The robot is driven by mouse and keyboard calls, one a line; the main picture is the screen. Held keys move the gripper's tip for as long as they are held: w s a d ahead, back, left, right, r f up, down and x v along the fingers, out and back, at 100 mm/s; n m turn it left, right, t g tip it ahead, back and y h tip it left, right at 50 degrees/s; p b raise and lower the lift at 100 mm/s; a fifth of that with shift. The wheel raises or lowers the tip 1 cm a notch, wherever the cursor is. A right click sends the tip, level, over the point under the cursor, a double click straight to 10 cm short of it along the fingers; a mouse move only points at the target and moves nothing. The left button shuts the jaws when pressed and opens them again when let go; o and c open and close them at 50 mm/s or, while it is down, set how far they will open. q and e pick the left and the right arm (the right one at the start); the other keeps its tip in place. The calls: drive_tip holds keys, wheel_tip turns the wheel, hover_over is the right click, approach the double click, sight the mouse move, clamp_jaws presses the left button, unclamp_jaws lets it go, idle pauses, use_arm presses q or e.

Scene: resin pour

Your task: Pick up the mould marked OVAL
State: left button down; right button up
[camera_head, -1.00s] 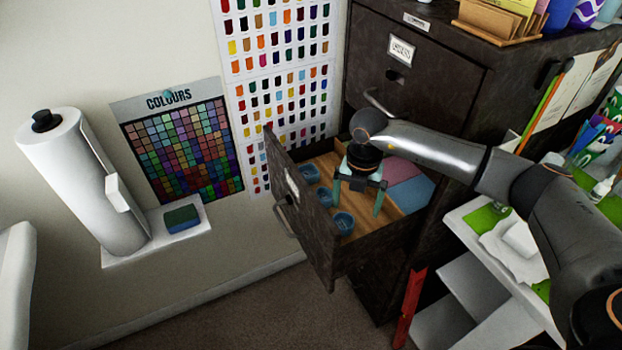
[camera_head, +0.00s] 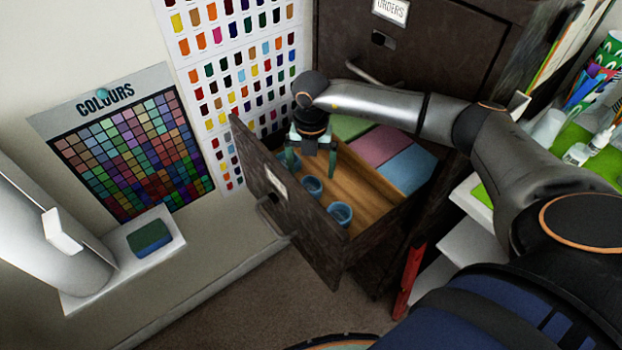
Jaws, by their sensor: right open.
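Three small blue moulds stand in a row along the front side of the open drawer (camera_head: 300,222): a far one (camera_head: 293,163), a middle one (camera_head: 312,187) and a near one (camera_head: 340,213). I cannot read any marking on them, so I cannot tell which is OVAL. My right gripper (camera_head: 311,166) points down over the far part of the drawer, its two green fingers apart with nothing between them. Its left finger partly hides the far mould; I cannot tell whether it touches it. My left gripper is out of view.
Green, pink (camera_head: 379,146) and blue (camera_head: 410,169) blocks lie along the drawer's back side. Bare wooden floor (camera_head: 362,185) lies between them and the moulds. The drawer's walls surround the gripper's area. The dark cabinet (camera_head: 455,45) rises behind.

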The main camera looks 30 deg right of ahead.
sight(312, 184)
drive_tip(key=f+b, duration=0.1)
drive_tip(key=f, duration=0.1)
drive_tip(key=f+b, duration=0.4)
drive_tip(key=f, duration=0.1)
drive_tip(key=shift+w+d, duration=0.25)
drive_tip(key=shift+w, duration=0.05)
drive_tip(key=shift+f+b, duration=0.35)
drive_tip(key=shift+b, duration=0.05)
drive_tip(key=shift+c, duration=0.6)
drive_tip(key=c, duration=1.3)
